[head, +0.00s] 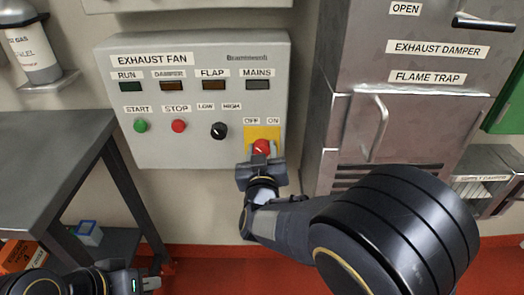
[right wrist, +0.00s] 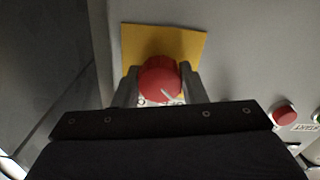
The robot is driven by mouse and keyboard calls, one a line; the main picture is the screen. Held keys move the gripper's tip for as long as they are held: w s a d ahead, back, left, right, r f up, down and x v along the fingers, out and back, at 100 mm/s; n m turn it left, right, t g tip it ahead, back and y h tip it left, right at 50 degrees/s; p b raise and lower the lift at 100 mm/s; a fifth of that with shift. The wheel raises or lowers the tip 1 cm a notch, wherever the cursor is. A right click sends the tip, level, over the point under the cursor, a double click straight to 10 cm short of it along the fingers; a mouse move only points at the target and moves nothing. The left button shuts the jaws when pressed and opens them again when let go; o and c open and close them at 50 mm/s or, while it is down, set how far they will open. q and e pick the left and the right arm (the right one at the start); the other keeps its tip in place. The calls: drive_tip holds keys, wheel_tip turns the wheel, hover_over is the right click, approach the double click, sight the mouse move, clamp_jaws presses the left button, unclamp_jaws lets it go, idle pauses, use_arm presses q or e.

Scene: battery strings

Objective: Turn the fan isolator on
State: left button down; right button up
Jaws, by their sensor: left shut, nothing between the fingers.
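The fan isolator is a red rotary knob (head: 261,147) on a yellow plate (head: 263,132) at the lower right of the grey exhaust fan panel. OFF and ON labels sit above it. In the right wrist view, the knob (right wrist: 160,79) has a white pointer line slanting to the lower right, which is toward the OFF side. My right gripper (right wrist: 159,86) has one finger on each side of the knob, very close to it; I cannot tell whether they press on it. My left gripper (head: 150,283) is shut and empty, low at the left, away from the panel.
The panel (head: 190,155) also has a green start button (head: 141,126), a red stop button (head: 179,126) and a black selector (head: 219,130). A metal cabinet with a handle (head: 378,128) stands to the right. A grey table (head: 50,150) stands at the left.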

drive_tip(key=shift+c, duration=0.9)
drive_tip(key=shift+f+m+b, duration=0.2)
drive_tip(key=shift+m+b, duration=0.85)
drive_tip(key=shift+m, duration=0.25)
drive_tip(key=m+b, duration=0.4)
drive_tip(key=m, duration=0.2)
drive_tip(key=shift+b, duration=0.4)
drive_tip(key=m+b, duration=0.3)
drive_tip(key=m, duration=0.1)
drive_tip(key=shift+m, duration=0.4)
drive_tip(key=shift+a+r+m+b, duration=0.1)
drive_tip(key=shift+r+m+b, duration=0.05)
drive_tip(key=shift+m+b, duration=1.85)
drive_tip(key=shift+m, duration=0.4)
